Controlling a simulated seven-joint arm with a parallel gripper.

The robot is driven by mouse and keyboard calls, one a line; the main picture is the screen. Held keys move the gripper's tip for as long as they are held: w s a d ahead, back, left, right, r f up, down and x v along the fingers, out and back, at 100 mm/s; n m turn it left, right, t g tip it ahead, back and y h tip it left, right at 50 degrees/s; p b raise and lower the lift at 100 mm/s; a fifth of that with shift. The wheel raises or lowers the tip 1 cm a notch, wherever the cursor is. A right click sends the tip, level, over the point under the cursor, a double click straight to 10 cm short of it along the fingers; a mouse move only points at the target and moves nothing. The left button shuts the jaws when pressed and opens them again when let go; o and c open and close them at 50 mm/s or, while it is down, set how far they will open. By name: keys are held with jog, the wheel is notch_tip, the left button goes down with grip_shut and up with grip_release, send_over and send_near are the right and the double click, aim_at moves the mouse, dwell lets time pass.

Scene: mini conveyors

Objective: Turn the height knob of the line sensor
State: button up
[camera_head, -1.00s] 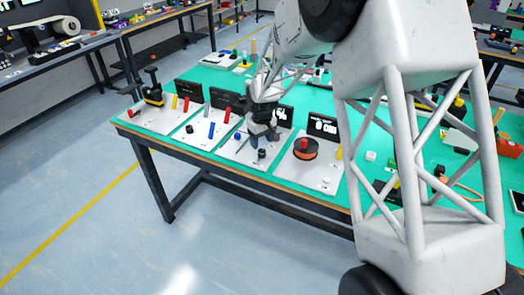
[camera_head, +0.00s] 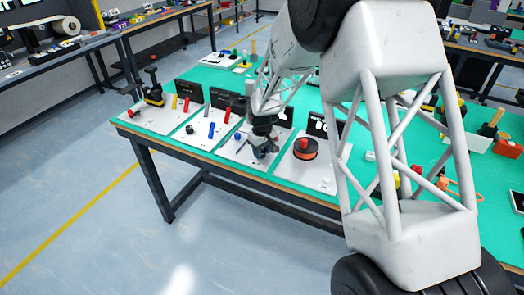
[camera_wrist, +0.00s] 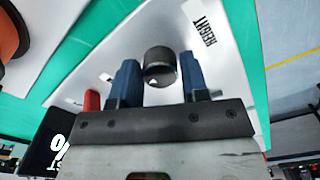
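The height knob (camera_wrist: 160,62) is a dark round knob on a white panel (camera_wrist: 105,50), beside a printed HEIGHT label (camera_wrist: 204,31) in the wrist view. My gripper (camera_wrist: 158,72) is open, with one blue finger on each side of the knob and a small gap showing at both sides. The knob partly overlaps the space between the fingertips; I cannot tell how deep the fingers reach. In the head view my gripper (camera_head: 262,150) is low over the panel (camera_head: 232,153) and hides the knob.
A blue knob (camera_head: 238,136) stands left of my gripper. An orange disc with a red top (camera_head: 305,149) is on the neighbouring panel to the right. A red part (camera_wrist: 92,101) and a dark display (camera_wrist: 52,145) are close to my gripper.

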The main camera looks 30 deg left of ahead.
jog(key=c, duration=0.5)
jog(key=shift+m, duration=0.5)
jog(key=m, duration=1)
jog(key=shift+m, duration=0.3)
jog(key=o, duration=0.9)
